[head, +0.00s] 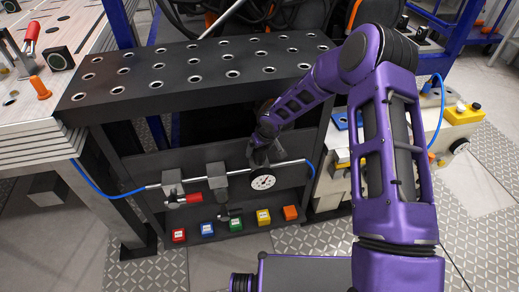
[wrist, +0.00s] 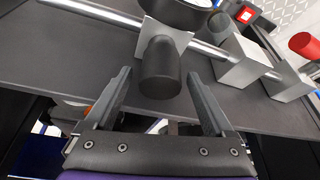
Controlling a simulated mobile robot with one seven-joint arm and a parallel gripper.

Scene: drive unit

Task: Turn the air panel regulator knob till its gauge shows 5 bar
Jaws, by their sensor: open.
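The regulator knob (wrist: 160,70) is a dark grey cylinder on a light metal block in the wrist view. My gripper (wrist: 158,76) is open, with one finger on each side of the knob; gaps show between the fingers and the knob. In the head view my gripper (head: 260,154) is at the pipe above the gauge and hides the knob. The gauge (head: 263,182) has a round white face with a dark rim; its needle is too small to read.
A red-handled valve (head: 184,199) and a second metal block (head: 216,173) sit on the pipe left of the gauge. Several coloured boxes (head: 236,224) stand below. The dark perforated bench top (head: 180,82) overhangs the panel. A blue hose (head: 95,187) joins the pipe at left.

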